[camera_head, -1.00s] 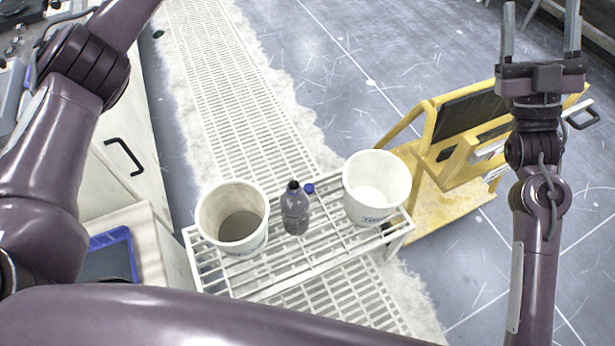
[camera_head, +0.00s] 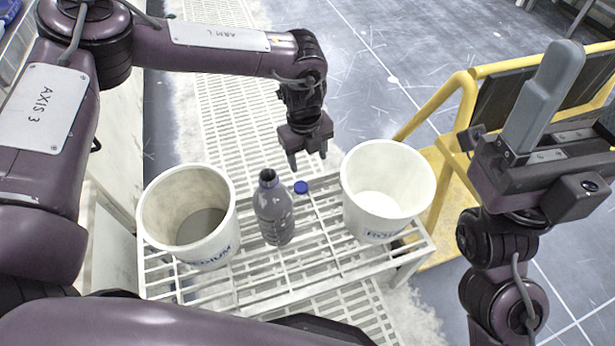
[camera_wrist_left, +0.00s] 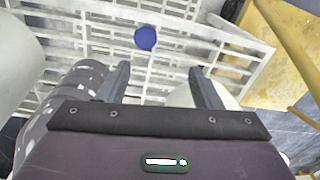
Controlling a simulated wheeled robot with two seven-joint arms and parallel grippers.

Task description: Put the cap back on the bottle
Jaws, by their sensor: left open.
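The grey plastic bottle (camera_head: 274,215) stands upright and uncapped on the white slatted rack (camera_head: 250,294), its dark mouth showing. The blue cap (camera_head: 301,187) lies on the rack just right of the bottle's neck in the head view. My left gripper (camera_head: 308,160) is open and empty, pointing down above and behind the cap. In the left wrist view the cap (camera_wrist_left: 146,39) shows beyond and between the open fingers (camera_wrist_left: 160,82), and part of the bottle (camera_wrist_left: 82,88) shows at the left. My right gripper (camera_head: 540,105) points up at the right; its finger gap is unclear.
A white bucket (camera_head: 155,215) stands left of the bottle and another white bucket (camera_head: 415,180) stands right of it, both on the rack. A yellow frame (camera_head: 465,90) stands behind the right bucket. The floor grating (camera_head: 230,110) behind the rack is clear.

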